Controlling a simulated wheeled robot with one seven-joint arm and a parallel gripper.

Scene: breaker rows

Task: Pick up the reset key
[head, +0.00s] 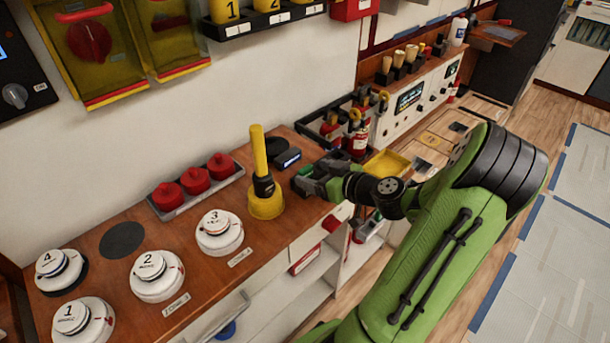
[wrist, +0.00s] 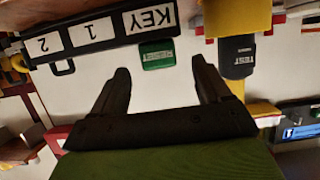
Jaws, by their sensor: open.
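The reset key shows in the wrist view as a small green block with a RESET label (wrist: 158,55), beside a black strip lettered KEY, 1 and 2 (wrist: 100,30). My gripper (wrist: 160,68) is open, its two dark fingers on either side of the line to the green block, which lies just beyond the fingertips. Nothing is held. In the head view my gripper (head: 300,182) is low over the right end of the wooden counter. A small green patch shows by it there; I cannot tell if it is the key.
A yellow stick with a black collar (head: 262,180) stands in a yellow base just left of my gripper; a black TEST part (wrist: 237,57) shows in the wrist view. Red knobs (head: 194,181) and white numbered discs (head: 219,231) stand farther left.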

